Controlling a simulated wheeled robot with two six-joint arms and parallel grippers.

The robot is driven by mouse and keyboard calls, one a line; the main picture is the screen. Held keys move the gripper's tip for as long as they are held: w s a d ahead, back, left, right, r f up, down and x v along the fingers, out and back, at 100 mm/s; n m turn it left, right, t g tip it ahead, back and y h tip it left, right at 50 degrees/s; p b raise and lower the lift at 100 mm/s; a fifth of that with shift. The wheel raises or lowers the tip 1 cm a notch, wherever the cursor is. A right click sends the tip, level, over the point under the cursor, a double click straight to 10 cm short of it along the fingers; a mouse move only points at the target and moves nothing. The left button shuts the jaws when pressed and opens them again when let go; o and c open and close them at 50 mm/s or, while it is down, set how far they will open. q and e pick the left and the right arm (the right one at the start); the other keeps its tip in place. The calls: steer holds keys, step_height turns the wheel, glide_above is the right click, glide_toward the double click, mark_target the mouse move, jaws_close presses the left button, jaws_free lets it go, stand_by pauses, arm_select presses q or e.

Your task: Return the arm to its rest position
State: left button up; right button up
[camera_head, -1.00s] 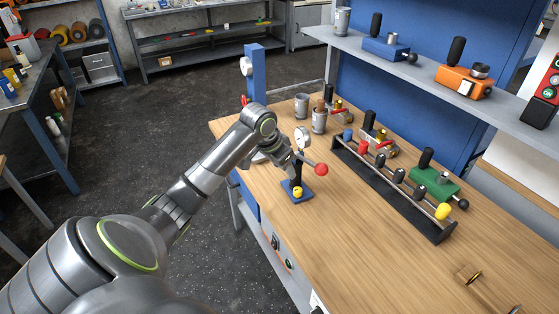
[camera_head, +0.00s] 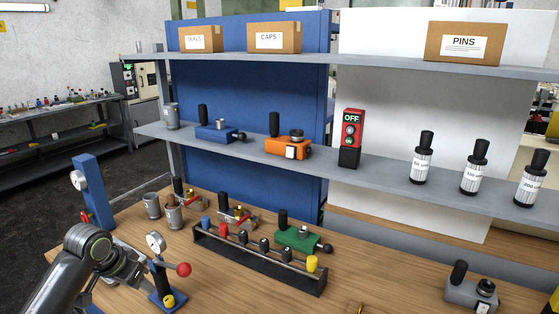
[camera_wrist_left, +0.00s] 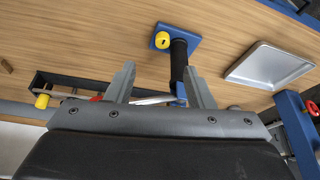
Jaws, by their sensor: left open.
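My left arm comes in at the lower left of the head view. Its gripper (camera_head: 132,274) is beside a small blue gauge stand (camera_head: 166,299) with a dial, a red-ball lever (camera_head: 183,269) and a yellow knob. In the left wrist view the gripper (camera_wrist_left: 161,82) is open, its two grey fingers apart. The stand's black post (camera_wrist_left: 179,62) shows between them, with its blue base plate (camera_wrist_left: 185,41) beyond. Nothing is visibly gripped; whether the fingers touch the post or lever, I cannot tell. My right gripper is not in view.
A black rack (camera_head: 262,266) with coloured knobs, a green fixture (camera_head: 298,239) and metal cups (camera_head: 173,215) stand on the wooden bench. A blue post (camera_head: 92,193) rises left of them. A silver tray (camera_wrist_left: 270,66) shows in the left wrist view. A shelf (camera_head: 370,178) runs above the bench.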

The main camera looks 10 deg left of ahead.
arm_select(q)
steer(key=s+d+f, duration=0.4)
steer(key=s+f, duration=0.4)
steer(key=f, duration=0.2)
steer(key=s+d+f+n+y, duration=0.1)
steer(key=s+d+f, duration=0.15)
steer(key=s, duration=0.85)
steer(key=s+d+f+n+y, duration=0.1)
steer(key=s+d+n, duration=0.15)
steer(key=s, duration=0.95)
step_height(320, 180, down, 26)
steer(key=a+g, duration=0.1)
steer(key=g, duration=0.1)
steer(key=s+d+f+g, duration=0.1)
steer(key=s+f, duration=1.3)
steer(key=s, duration=0.1)
steer(key=shift+s+f+m, duration=0.2)
steer(key=shift+f+m, duration=0.1)
steer(key=shift+m, duration=0.05)
